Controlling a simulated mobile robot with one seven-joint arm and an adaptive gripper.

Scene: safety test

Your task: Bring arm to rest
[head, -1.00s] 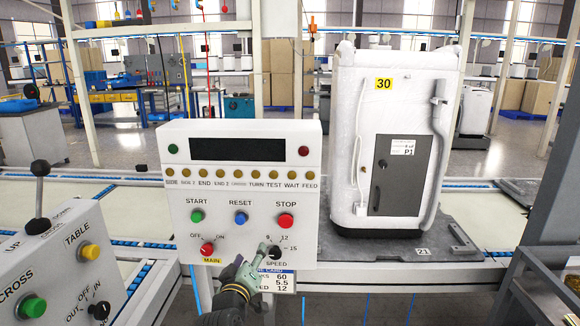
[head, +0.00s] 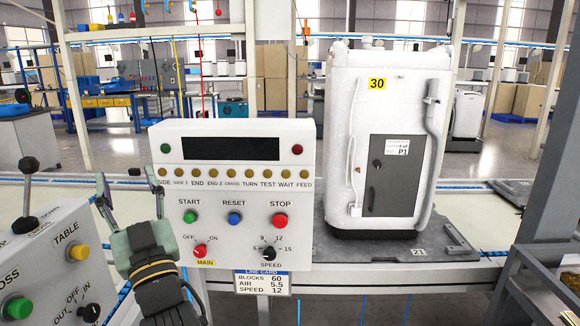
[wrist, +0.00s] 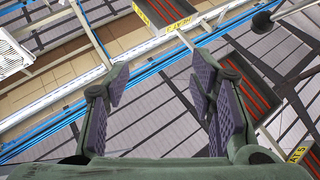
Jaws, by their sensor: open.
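My gripper (head: 131,199) is at the lower left in the head view, in front of the gap between the main control panel (head: 232,240) and the left control box (head: 50,262). Its two fingers point up and stand apart with nothing between them. The main panel has green START, blue RESET and red STOP buttons, a red MAIN knob (head: 200,251) and a black SPEED knob (head: 268,254). No contact between gripper and panel is clear.
A white wrapped unit (head: 340,130) marked 30 stands on a dark pallet (head: 440,248) on the conveyor at right. The left box carries a black lever (head: 26,200) and buttons close to my gripper. A dark grey post (head: 552,150) rises at far right.

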